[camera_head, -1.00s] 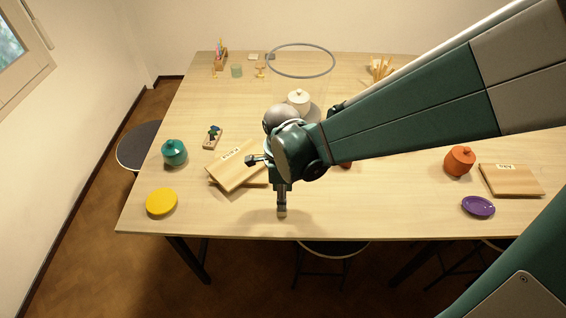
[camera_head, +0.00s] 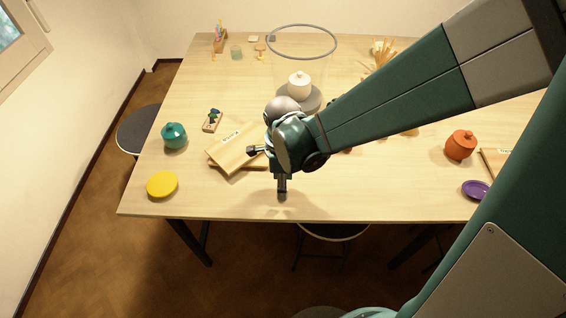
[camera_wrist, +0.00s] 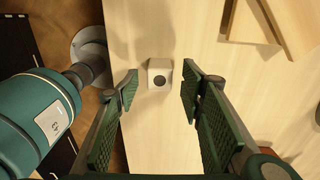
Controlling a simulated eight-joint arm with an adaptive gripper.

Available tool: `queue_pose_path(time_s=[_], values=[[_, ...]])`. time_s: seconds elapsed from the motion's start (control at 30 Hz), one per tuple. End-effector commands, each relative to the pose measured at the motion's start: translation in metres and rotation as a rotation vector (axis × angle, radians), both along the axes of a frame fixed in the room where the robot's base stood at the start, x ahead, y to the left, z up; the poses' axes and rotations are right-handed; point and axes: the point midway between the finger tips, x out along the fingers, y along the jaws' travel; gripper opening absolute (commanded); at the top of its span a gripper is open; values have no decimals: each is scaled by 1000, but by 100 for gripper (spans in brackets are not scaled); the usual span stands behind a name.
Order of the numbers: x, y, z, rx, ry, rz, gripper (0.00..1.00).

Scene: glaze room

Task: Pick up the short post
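A small pale block with a dark round spot on top, which looks like the short post (camera_wrist: 160,74), stands on the table near its front edge in the wrist view. My gripper (camera_wrist: 159,92) is open, with one green padded finger to the left of the post and one to the right. Gaps show between the post and both fingers. In the head view my gripper (camera_head: 282,190) points down close over the front edge of the table, and its fingers hide most or all of the post.
Stacked wooden boards (camera_head: 232,152) lie just left of my gripper. A yellow disc (camera_head: 162,184) and teal jar (camera_head: 174,135) are farther left. A clear cylinder with a grey rim (camera_head: 302,27) surrounds a white jar (camera_head: 299,84) behind. An orange jar (camera_head: 460,145) and purple saucer (camera_head: 475,189) are right.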

Motion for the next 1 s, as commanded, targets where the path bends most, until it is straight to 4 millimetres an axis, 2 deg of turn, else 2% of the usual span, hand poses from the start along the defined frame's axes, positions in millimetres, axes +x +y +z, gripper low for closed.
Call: queue_pose_path(time_s=[0.43, 1.0], values=[[0, 1, -36, 0, 0, 0, 39], [0, 1, -40, 0, 0, 0, 39]])
